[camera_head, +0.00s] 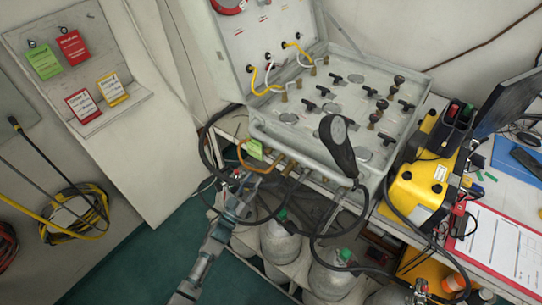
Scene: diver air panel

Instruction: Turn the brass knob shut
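An open grey case holds the air panel (335,85), with black lever valves and dark round knobs on its top. One dark knob with a brass-coloured base (382,104) is among several at the right side. Brass-coloured fittings (279,160) line the panel's front edge, with hoses attached. I cannot tell which part is the task's brass knob. My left gripper (241,181) is below the panel's front left corner, close to the hoses and a green tag (252,148). Its fingers are small and partly lost among hoses, so its opening is unclear. My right gripper is not visible.
Grey cylinders with green tops (333,272) stand below. A yellow box (420,182), a monitor (507,100) and a red clipboard (505,248) are at right. Open floor (130,262) lies at lower left.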

